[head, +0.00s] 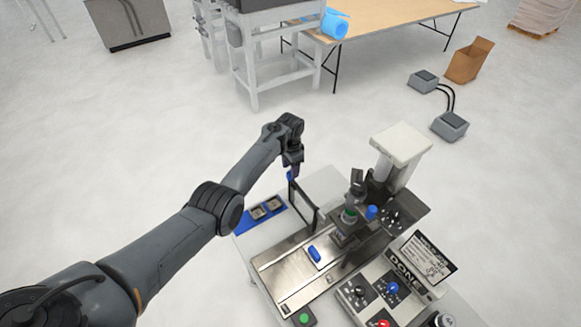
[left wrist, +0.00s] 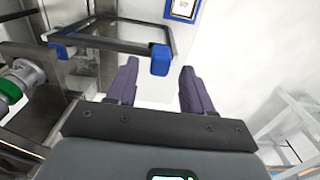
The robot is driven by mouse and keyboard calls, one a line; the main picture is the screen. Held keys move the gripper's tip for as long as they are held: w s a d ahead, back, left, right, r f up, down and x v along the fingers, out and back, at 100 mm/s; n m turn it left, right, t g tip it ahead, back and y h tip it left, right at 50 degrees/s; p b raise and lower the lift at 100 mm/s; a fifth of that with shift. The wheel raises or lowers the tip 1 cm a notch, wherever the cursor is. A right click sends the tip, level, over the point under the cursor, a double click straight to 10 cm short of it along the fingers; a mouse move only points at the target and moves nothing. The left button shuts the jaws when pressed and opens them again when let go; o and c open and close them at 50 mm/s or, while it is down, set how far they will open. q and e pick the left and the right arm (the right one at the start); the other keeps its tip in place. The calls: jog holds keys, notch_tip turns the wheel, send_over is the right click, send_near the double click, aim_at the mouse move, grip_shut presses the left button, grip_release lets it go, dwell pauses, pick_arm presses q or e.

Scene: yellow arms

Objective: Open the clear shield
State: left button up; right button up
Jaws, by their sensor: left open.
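The clear shield (head: 303,206) is a see-through panel in a thin dark frame. It stands at the back left of the machine in the head view. In the left wrist view the shield's frame (left wrist: 105,45) crosses the upper left, with a blue block (left wrist: 160,60) at its right corner and another blue block (left wrist: 62,51) at its left. My left gripper (head: 291,174) is at the shield's upper far corner. In the left wrist view its two fingers (left wrist: 157,88) are apart, with the right corner block just ahead between them. Contact cannot be told. My right gripper is not in view.
The machine's white-topped column (head: 402,143) stands right of the shield. A metal bed with a blue piece (head: 314,254) lies in front. A blue tray (head: 247,222) with square parts is at left. A control box (head: 366,291) stands front right. Open floor lies beyond.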

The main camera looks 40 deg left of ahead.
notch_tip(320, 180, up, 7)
jog(key=p, duration=0.5)
jog(key=shift+p, duration=0.35)
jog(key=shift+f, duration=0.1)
